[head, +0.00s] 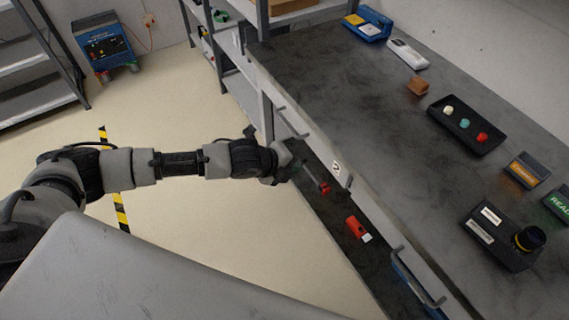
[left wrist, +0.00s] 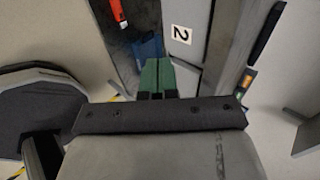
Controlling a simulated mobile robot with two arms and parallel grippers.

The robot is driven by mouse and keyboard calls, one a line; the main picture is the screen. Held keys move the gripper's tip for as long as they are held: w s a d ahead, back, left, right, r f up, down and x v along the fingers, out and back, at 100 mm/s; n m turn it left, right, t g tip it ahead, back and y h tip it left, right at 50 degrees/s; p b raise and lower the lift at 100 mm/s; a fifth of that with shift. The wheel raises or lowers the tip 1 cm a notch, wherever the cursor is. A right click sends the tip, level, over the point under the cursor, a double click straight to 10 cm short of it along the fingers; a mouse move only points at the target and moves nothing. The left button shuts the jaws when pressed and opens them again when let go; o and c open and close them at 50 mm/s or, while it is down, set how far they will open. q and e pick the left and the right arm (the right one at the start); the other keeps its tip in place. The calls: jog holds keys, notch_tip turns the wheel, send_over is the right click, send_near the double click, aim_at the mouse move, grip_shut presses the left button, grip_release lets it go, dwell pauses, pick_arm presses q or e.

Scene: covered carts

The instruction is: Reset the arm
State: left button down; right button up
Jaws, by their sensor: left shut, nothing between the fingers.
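My left arm reaches in from the left in the head view. Its gripper (head: 292,171) is beside the front of the grey workbench (head: 330,80), close to a drawer front with a white number label (head: 336,167). My right gripper is in neither view.
Below the bench front, a dark surface holds a red-ended tool (head: 323,186) and a red item (head: 357,228). Drawer handles (head: 418,278) stick out. Open floor lies left.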

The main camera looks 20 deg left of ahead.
pick_arm(q)
jog(key=s+a+f+n+y, duration=0.25)
jog(key=a+f+n, duration=0.35)
jog(key=f, duration=0.6)
jog(key=s+a+f+n+y, duration=0.2)
jog(key=s+a+f+n, duration=0.15)
jog(key=f+n, duration=0.7)
jog(key=s+f+n+g, duration=0.2)
jog(key=s+f, duration=0.4)
jog(key=s, duration=0.6)
jog(key=s+f+n+g+y, duration=0.1)
jog(key=s+f, duration=0.5)
jog(key=s, duration=0.6)
jog(key=s+f+n+g, duration=0.3)
jog(key=s+f, duration=0.3)
jog(key=s, duration=0.7)
jog(key=shift+a+f+n+y, duration=0.2)
jog(key=shift+f+n+y, duration=0.15)
jog(key=shift+n, duration=0.3)
